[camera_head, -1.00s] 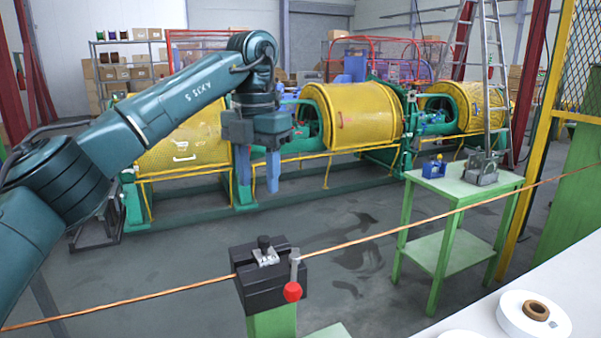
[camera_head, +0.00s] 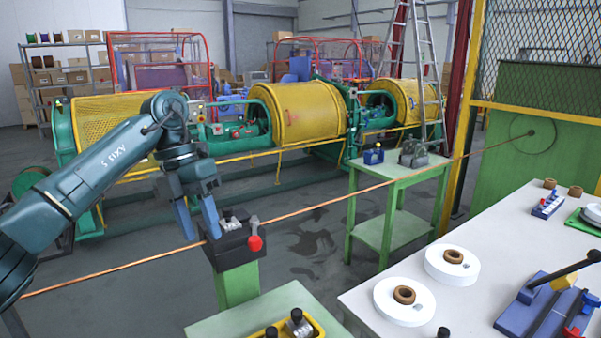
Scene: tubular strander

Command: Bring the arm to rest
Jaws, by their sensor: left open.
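My left arm comes in from the left, and my left gripper (camera_head: 199,218) hangs with its two blue fingers apart and nothing between them. It shows just left of the black clamp block (camera_head: 232,247) with the red-knobbed lever, which stands on a green post. A copper-coloured wire (camera_head: 330,203) runs through the clamp, from the lower left to the green panel at the right. The fingers appear close to the wire; I cannot tell whether they touch it. My right gripper is not in view.
A white table (camera_head: 470,285) at the right holds white spools (camera_head: 452,264) and a blue tool (camera_head: 545,305). A green table (camera_head: 395,185) stands beyond the wire. The yellow-drummed strander (camera_head: 300,113) fills the back.

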